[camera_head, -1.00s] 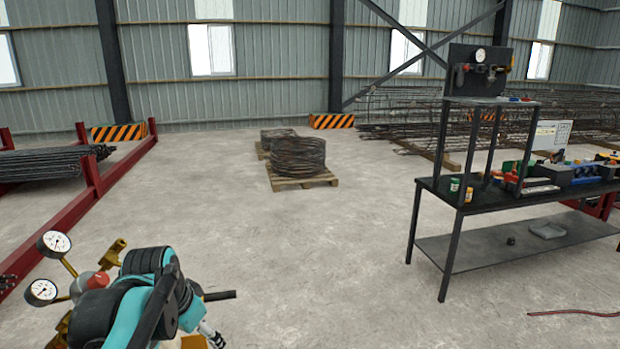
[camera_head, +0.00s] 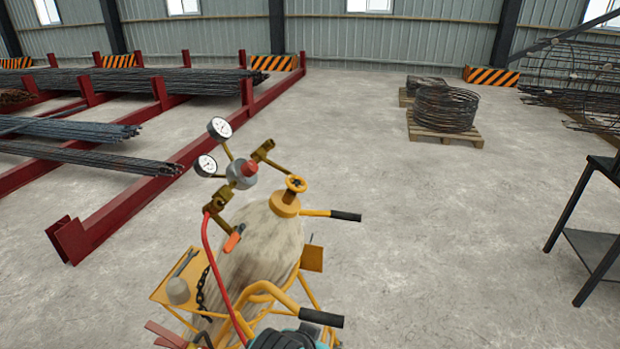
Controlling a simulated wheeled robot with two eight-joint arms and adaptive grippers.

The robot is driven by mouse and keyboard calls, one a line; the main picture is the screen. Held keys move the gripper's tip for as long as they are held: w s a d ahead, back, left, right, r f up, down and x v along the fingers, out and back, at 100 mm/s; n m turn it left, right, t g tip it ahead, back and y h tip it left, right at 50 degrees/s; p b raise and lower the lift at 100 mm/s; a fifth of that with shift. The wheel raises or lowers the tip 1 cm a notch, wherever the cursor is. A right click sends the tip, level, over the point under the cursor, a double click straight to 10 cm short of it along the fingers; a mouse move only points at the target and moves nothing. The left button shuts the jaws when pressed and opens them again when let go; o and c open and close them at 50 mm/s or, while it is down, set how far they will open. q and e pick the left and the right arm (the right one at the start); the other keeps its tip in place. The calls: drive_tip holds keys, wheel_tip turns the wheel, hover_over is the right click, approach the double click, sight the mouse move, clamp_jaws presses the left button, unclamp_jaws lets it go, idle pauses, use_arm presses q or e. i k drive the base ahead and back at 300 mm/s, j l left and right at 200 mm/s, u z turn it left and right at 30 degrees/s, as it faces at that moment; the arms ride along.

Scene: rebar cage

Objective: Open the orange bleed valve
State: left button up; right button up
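A cylinder cart (camera_head: 262,290) with yellow handles stands at the bottom centre, carrying a worn, pale gas cylinder (camera_head: 270,243). A small orange lever (camera_head: 234,239), which looks like the bleed valve, hangs below the regulator near the red hose (camera_head: 208,258). I cannot tell whether it is open or closed. Part of my teal and black arm shows at the bottom edge, below the lever. Neither gripper shows.
Two dial gauges (camera_head: 220,128) stick up from the regulator. A red rack (camera_head: 166,176) with rebar bundles lies to the left. Wire coils (camera_head: 446,109) sit on a pallet further back. A dark table (camera_head: 585,236) stands at the right edge. The floor between is clear.

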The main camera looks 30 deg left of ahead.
sight(229, 246)
drive_tip(key=u, duration=1.5)
